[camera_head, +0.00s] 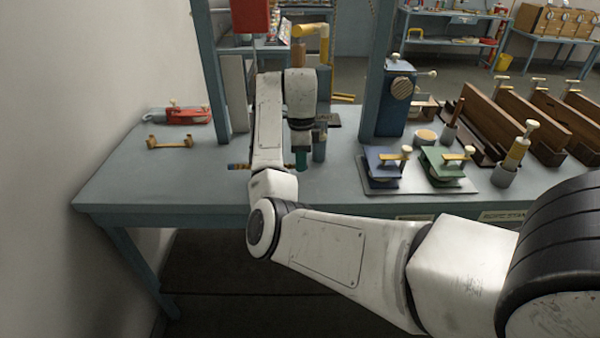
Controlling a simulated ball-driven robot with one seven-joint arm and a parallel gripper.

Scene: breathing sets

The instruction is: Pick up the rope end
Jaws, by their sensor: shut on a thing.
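My gripper (309,153) points down over the left-middle part of the blue-grey workbench, with a teal finger and a darker finger showing. It is shut on a thin piece lying crosswise, which looks like the rope end (238,167). Its blue and brown tip shows to the left of my white arm, and a small brownish bit shows beside the teal finger. My forearm hides the stretch between, and the fingers hide the grip itself. I cannot tell whether the piece touches the bench.
On the workbench (120,190), a red tool (188,115) and a brass bracket (169,143) lie left. A tray (382,190) with blue (382,169) and green (440,167) clamp-like devices stands right, near a cup with a yellow-handled tool (517,150). Blue posts rise behind. The left front is clear.

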